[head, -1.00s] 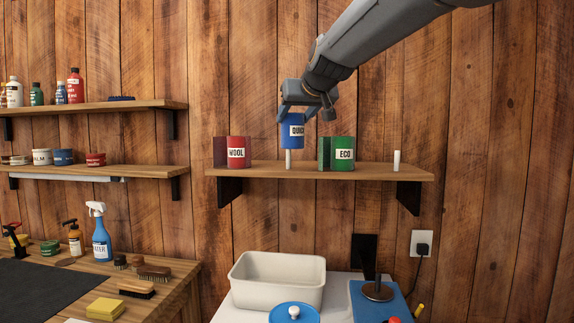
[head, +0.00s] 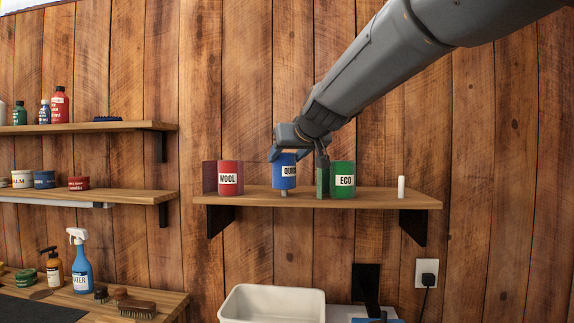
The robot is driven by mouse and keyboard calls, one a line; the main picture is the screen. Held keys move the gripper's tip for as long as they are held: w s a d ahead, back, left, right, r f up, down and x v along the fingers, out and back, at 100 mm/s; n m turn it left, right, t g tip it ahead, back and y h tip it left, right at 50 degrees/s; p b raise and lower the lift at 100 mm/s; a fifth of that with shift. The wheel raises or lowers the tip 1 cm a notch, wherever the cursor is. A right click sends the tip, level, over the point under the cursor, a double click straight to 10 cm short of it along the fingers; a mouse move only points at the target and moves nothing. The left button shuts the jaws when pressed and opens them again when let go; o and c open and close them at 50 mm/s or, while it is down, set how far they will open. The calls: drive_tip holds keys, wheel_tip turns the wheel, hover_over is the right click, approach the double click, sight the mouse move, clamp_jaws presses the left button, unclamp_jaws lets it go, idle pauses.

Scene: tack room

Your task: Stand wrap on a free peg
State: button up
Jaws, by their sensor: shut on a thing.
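My gripper (head: 284,156) is shut on a blue wrap (head: 284,172) with a white label that seems to read "QUICK". The wrap is upright above the wooden peg shelf (head: 380,202). A short bit of a pale peg (head: 284,194) shows below the wrap, in line with it; the rest is hidden, and the wrap appears to be around its upper part. A white peg (head: 401,187) at the shelf's right stands bare. A red wrap (head: 230,178) labelled "WOOL" stands left of my gripper, and a green wrap (head: 343,180) labelled "ECO" stands right.
Shelves with bottles and tins (head: 110,127) are at left. A white basin (head: 272,305) is below.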

drive_tip(key=shift+f, duration=0.95)
drive_tip(key=shift+f+b, duration=0.2)
drive_tip(key=shift+b, duration=0.15)
drive_tip(key=o, duration=1.1)
drive_tip(key=shift+r, duration=0.2)
drive_tip(key=shift+s+d+r, duration=0.1)
drive_tip(key=shift+s+r, duration=0.05)
drive_tip(key=shift+s, duration=0.05)
drive_tip(key=b+v, duration=0.1)
drive_tip(key=v, duration=1)
drive_tip(key=shift+s+b, duration=0.25)
drive_tip(key=shift+b, duration=0.1)
